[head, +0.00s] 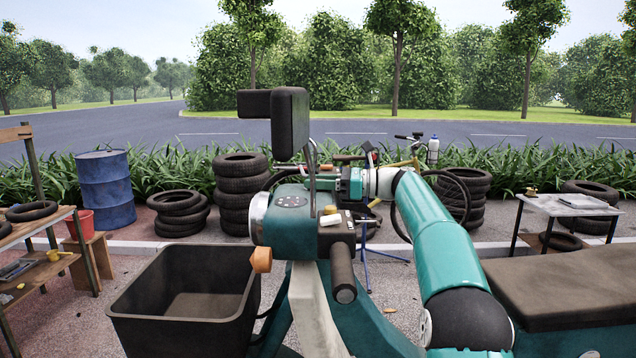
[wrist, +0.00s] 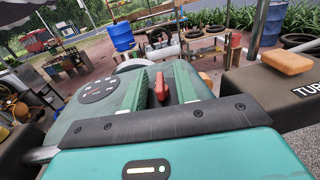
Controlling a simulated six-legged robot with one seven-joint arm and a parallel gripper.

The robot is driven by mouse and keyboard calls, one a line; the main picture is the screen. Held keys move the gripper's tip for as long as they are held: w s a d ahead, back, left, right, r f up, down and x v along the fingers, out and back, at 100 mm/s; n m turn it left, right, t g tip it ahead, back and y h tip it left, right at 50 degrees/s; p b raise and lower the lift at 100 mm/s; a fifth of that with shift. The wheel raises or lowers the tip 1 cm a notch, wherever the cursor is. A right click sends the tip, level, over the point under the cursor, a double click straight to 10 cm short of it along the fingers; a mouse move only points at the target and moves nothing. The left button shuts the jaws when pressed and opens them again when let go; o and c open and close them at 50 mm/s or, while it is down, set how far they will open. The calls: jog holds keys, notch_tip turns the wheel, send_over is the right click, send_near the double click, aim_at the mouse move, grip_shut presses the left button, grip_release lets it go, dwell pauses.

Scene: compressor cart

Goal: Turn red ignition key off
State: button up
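The red ignition key (wrist: 161,86) stands up from the teal console in the wrist view, between the two green ridged fingers of my gripper (wrist: 160,76). Gaps show on both sides of the key, so the fingers appear apart from it. The console panel with dark round markings (wrist: 98,92) is left of the fingers. In the head view, my gripper (head: 345,184) is over the right side of the teal console (head: 290,222). The key and fingertips cannot be made out there.
A dark upright block (head: 290,122) rises above the console. An orange block (head: 262,260) sits beside an open dark bin (head: 188,325). A brown seat (head: 560,288) is at right. Tyre stacks (head: 240,192) and a blue drum (head: 105,187) stand behind.

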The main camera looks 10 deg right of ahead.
grip_shut()
jog(key=shift+a+n+g+y, duration=0.1)
jog(key=shift+n+g+y, duration=0.2)
jog(key=shift+n+g, duration=0.7)
grip_release()
